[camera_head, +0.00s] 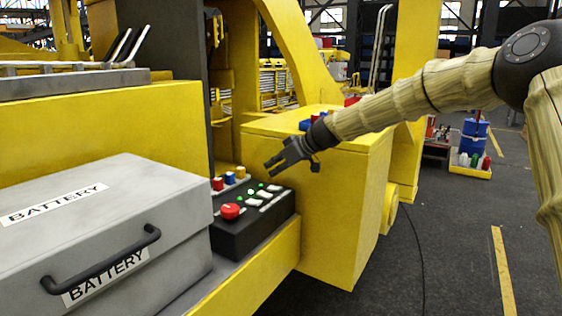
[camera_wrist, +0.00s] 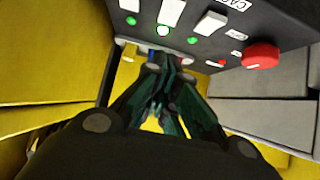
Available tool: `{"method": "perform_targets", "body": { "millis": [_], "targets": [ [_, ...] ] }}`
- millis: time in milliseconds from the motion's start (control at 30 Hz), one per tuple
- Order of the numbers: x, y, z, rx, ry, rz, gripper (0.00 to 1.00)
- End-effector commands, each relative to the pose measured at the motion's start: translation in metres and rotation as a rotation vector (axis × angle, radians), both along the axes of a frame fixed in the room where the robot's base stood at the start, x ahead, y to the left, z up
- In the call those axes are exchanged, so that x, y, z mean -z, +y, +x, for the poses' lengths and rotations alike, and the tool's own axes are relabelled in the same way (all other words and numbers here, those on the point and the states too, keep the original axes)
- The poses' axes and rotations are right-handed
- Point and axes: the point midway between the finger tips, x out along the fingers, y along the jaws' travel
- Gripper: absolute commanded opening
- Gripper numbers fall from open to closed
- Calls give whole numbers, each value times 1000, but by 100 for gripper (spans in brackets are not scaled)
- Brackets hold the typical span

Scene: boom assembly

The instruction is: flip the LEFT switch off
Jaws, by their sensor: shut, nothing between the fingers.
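A black control box (camera_head: 254,229) carries a row of white switches with green lights beside them and a red round button (camera_head: 230,211) at one end. The switch nearest the red button (camera_head: 253,203) is leftmost in the head view; in the wrist view it is the switch (camera_wrist: 209,22) nearest the red button. A middle switch (camera_wrist: 171,12) and a far switch (camera_wrist: 130,4) also show there. I cannot read their positions. My gripper (camera_head: 271,166) is shut and empty, just above the far side of the box. In the wrist view its fingertips (camera_wrist: 165,62) show near the green lights, apart from the switches.
A grey battery case (camera_head: 110,225) with a black handle stands left of the box. A yellow machine housing (camera_head: 330,190) rises close on the right. Small red, blue and yellow parts (camera_head: 229,178) sit behind the box. Open floor lies to the right.

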Motion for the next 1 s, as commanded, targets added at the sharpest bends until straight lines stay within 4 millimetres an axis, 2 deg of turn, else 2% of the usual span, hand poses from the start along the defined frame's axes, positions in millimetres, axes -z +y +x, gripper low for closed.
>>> {"method": "perform_targets", "body": {
  "millis": [300, 600, 1000],
  "targets": [
    [29, 33, 22, -2, 2, 0, 0],
    [62, 33, 24, -1, 0, 0, 0],
    [68, 33, 24, -1, -1, 0, 0]
  ]
}}
